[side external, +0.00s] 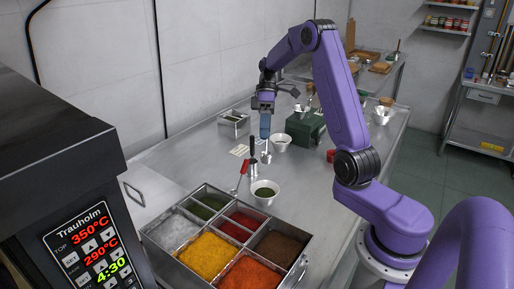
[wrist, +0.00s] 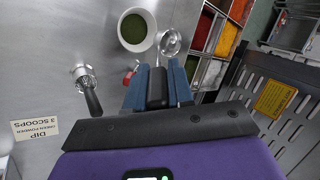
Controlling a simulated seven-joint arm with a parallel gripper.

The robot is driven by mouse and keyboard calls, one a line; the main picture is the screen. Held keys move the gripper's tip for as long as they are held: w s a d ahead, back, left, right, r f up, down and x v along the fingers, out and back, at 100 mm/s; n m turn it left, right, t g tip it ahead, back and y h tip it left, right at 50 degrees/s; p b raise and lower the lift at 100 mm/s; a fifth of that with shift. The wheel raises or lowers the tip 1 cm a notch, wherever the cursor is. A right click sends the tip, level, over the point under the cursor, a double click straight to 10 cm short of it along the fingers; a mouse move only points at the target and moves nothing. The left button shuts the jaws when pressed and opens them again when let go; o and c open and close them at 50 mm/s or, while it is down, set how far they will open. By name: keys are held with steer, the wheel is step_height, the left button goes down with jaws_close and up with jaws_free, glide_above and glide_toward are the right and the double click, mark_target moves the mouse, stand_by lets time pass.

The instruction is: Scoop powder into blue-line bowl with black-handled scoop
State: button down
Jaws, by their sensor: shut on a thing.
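My gripper (side external: 265,126) is shut on a black-handled scoop, upright above the steel table; it also shows in the wrist view (wrist: 157,85). The metal cup of the scoop (wrist: 170,42) hangs below the fingers, and in the side view (side external: 266,156) it is small. I cannot tell whether powder is in it. A white bowl (side external: 264,193) holding green powder stands on the table beside the powder tray; it shows at the top of the wrist view (wrist: 138,29). No blue line can be made out. The powder tray (side external: 196,272) has several compartments, with green, red, yellow, orange, brown and whitish powders.
A second black-handled tool (wrist: 92,100) and a red-handled tool (side external: 243,170) are on the table nearby. A card (wrist: 35,128) reads "DIP green powder 3 scoops". A green box (side external: 306,128) and white bowls (side external: 281,141) stand behind. An oven (side external: 60,170) fills the left.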

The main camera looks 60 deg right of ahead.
step_height(320, 180, up, 4)
steer(key=shift+f, duration=0.15)
steer(key=w+a+n+h, duration=0.15)
steer(key=w+a, duration=0.25)
steer(key=a, duration=1.2)
steer(key=w+a+n+h, duration=0.15)
steer(key=w+a, duration=0.25)
steer(key=a, duration=1.2)
steer(key=shift+w+d+f+x, duration=0.4)
steer(key=shift+w+x, duration=0.3)
steer(key=shift+x, duration=6.35)
step_height(320, 180, up, 8)
steer(key=w+d+g+y, duration=0.1)
steer(key=w+d+y, duration=0.1)
steer(key=shift+w+d, duration=0.2)
steer(key=shift+d, duration=0.1)
